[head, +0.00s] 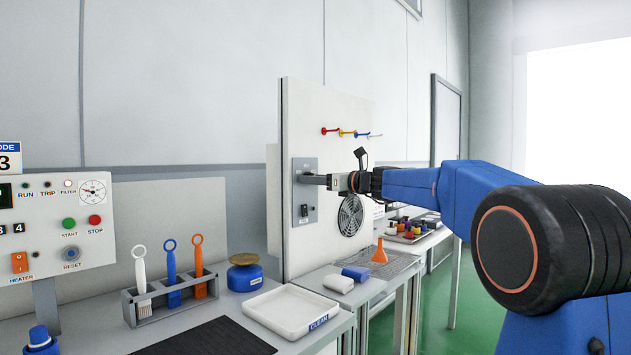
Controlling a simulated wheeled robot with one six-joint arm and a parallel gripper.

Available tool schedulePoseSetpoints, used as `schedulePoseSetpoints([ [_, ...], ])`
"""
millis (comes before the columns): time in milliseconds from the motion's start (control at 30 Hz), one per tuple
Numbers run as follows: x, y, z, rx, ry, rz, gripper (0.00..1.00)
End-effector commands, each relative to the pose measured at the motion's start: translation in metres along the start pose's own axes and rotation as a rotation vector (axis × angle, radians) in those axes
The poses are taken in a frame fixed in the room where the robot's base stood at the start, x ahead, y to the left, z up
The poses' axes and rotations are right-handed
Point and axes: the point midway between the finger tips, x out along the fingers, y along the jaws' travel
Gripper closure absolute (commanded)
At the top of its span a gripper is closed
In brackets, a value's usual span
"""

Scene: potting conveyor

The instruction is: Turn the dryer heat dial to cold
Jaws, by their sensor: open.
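A grey control plate (304,194) is mounted on an upright white board (303,125) in the middle of the head view. My gripper (306,179) reaches in from the right, with its fingertips at the upper part of this plate. The jaws are open. The heat dial cannot be made out; the fingers cover the spot in front of them, and I cannot tell whether they touch anything. A small dark switch (304,211) shows on the plate below my gripper. A round fan grille (350,215) sits in the board to the right of the plate.
Coloured hooks (347,133) stick out of the board above my arm. Below stand a white tray (291,329), a brush rack (172,314), a blue pot (245,277) and an orange funnel (379,252). A heater control box (70,235) stands at left.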

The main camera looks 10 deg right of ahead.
Motion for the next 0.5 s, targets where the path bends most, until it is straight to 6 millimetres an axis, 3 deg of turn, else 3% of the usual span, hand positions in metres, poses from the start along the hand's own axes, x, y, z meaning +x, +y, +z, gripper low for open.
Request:
schedulePoseSetpoints([
  [33, -0.0001, 0.0000, 0.0000, 0.000, 0.000, 0.000, 0.55],
  [200, -0.0002, 0.0001, 0.0000, 0.000, 0.000, 0.000, 0.94],
  [500, -0.0002, 0.0001, 0.0000, -0.024, 0.000, 0.001, 0.94],
])
